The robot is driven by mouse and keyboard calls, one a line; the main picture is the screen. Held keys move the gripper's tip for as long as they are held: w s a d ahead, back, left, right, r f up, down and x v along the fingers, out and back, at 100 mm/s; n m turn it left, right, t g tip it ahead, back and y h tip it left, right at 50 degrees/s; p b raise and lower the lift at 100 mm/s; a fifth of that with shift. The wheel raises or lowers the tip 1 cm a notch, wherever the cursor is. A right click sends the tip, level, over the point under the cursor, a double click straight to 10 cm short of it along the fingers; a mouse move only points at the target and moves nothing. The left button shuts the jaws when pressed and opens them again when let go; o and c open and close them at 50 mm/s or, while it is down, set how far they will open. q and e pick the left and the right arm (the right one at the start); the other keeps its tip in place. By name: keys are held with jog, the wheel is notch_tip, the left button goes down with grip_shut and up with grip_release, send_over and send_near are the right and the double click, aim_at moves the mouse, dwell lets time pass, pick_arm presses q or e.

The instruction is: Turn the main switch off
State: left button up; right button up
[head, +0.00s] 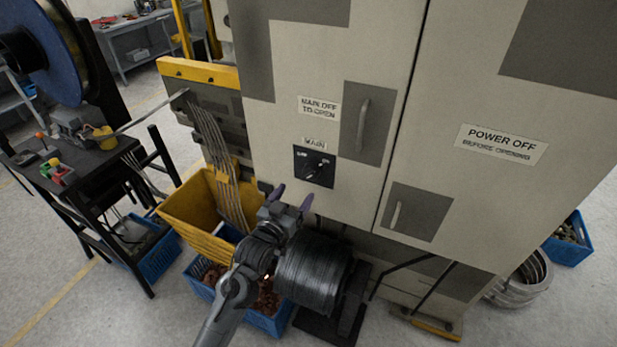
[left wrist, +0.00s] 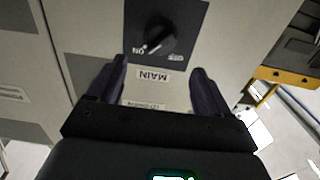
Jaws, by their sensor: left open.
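The main switch (head: 314,167) is a black square plate with a round black knob, on the beige cabinet door under a MAIN label. In the left wrist view the switch (left wrist: 160,38) appears upside down, with ON at left and OFF at right. A pale mark on the knob points toward ON. My left gripper (head: 291,197) is below and slightly left of the switch in the head view, its two dark purple fingers spread. In the left wrist view the open gripper (left wrist: 158,68) has nothing between its fingers, and the knob lies beyond the tips. My right gripper is not in view.
The cabinet (head: 290,65) has door handles, one (head: 362,126) to the right of the switch. A yellow bin (head: 190,212) stands left of my gripper, and a dark wire coil (head: 312,277) sits below it. Blue crates are on the floor. The area before the switch looks clear.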

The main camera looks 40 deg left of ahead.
aim_at(307, 176)
pick_arm(q)
jog(key=p+x, duration=0.1)
jog(key=x, duration=0.8)
jog(key=c, duration=1)
